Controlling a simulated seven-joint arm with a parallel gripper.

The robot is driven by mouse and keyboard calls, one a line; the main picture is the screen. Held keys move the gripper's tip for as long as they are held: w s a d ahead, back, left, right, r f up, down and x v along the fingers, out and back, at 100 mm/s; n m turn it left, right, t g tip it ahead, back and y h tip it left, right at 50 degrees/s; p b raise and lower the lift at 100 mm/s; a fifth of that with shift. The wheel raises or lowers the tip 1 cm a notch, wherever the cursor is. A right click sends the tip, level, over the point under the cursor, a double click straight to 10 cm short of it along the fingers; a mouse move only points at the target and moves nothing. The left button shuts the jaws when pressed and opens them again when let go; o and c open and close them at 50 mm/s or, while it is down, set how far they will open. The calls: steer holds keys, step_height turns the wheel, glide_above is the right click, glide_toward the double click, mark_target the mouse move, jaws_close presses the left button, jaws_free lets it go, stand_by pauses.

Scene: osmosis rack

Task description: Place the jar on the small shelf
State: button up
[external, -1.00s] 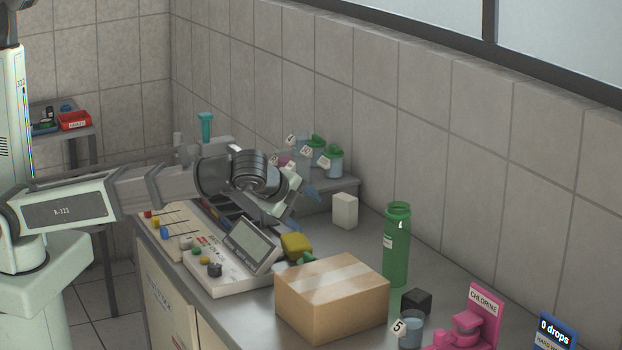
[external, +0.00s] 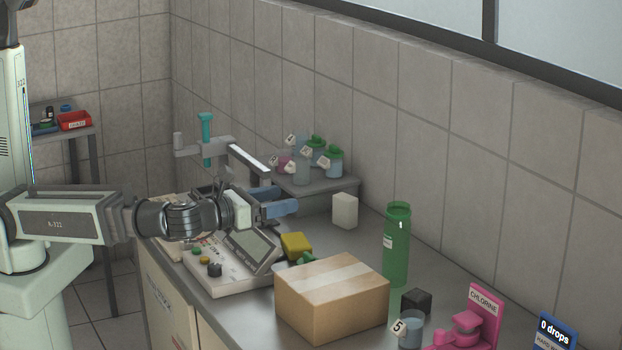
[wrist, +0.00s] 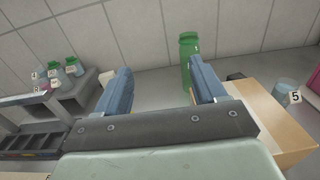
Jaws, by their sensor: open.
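A small grey-blue jar with a tag marked 5 (external: 411,332) stands on the bench at the front right, beside the cardboard box. It also shows at the right edge of the wrist view (wrist: 285,92). The small shelf (external: 330,188) is a low grey ledge by the wall, with several tagged jars (external: 314,160) on it, some with green lids. My gripper (external: 278,202) is open and empty, its blue fingers pointing right above the bench, in front of the shelf and well away from jar 5. In the wrist view nothing lies between the fingers (wrist: 162,82).
A cardboard box (external: 332,300) stands near the bench front. A tall green bottle (external: 397,250), a black block (external: 416,301) and a pink chlorine stand (external: 484,318) are to the right. A white block (external: 345,211) stands by the shelf. A control panel (external: 225,270) lies under my arm.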

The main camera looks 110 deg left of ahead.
steer(key=f, duration=0.2)
glide_toward(306, 257)
steer(key=x, duration=0.3)
steer(key=shift+r, duration=0.15)
steer(key=shift+x, duration=3.8)
steer(key=shift+d, duration=0.1)
jaws_close()
